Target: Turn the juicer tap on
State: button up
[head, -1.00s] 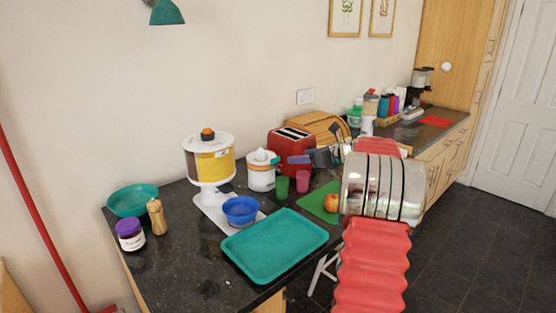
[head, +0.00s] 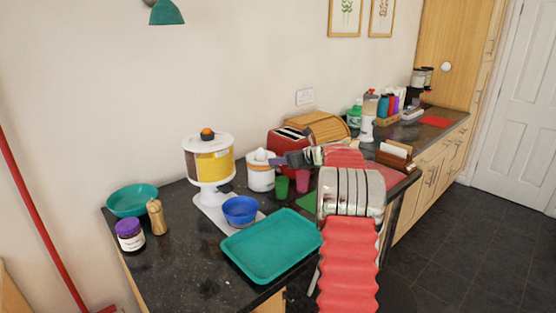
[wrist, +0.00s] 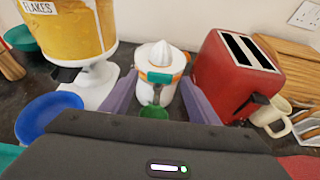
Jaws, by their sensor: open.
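The juicer (head: 260,177) is white with orange trim and a ribbed cone on top. It stands on the dark counter between the cereal dispenser and the red toaster. In the wrist view the juicer (wrist: 156,60) is straight ahead, with a teal piece (wrist: 160,77) and a grey spout at its front, taken to be the tap; its exact setting is hard to tell. A green cup (wrist: 153,112) is below the spout. My gripper (wrist: 158,79) is open, its purple fingers on either side of the juicer's front and apart from the tap. In the head view my gripper (head: 282,160) is right of the juicer.
The cereal dispenser (head: 208,165) and blue bowl (head: 240,210) stand left of the juicer. The red toaster (wrist: 235,75) is close on the right. A pink cup (head: 302,180) and teal tray (head: 272,246) are nearer the front.

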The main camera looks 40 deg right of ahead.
jog(key=shift+x, duration=1.45)
jog(key=shift+s, duration=0.1)
jog(key=shift+c, duration=0.5)
jog(key=shift+d, duration=0.1)
jog(key=c, duration=0.9)
jog(key=shift+c, duration=0.2)
jog(key=shift+d+r+n+y, duration=0.1)
jog(key=shift+n+y, duration=0.45)
jog(key=shift+y, duration=0.05)
jog(key=shift+d+r+n+y, duration=0.1)
jog(key=shift+d+n+y, duration=0.05)
jog(key=shift+n+y, duration=0.45)
jog(key=shift+n+g+y, duration=0.3)
jog(key=shift+n+y, duration=0.05)
jog(key=shift+y, duration=0.15)
jog(key=o, duration=1)
jog(key=shift+f, duration=0.2)
jog(key=shift+o, duration=0.2)
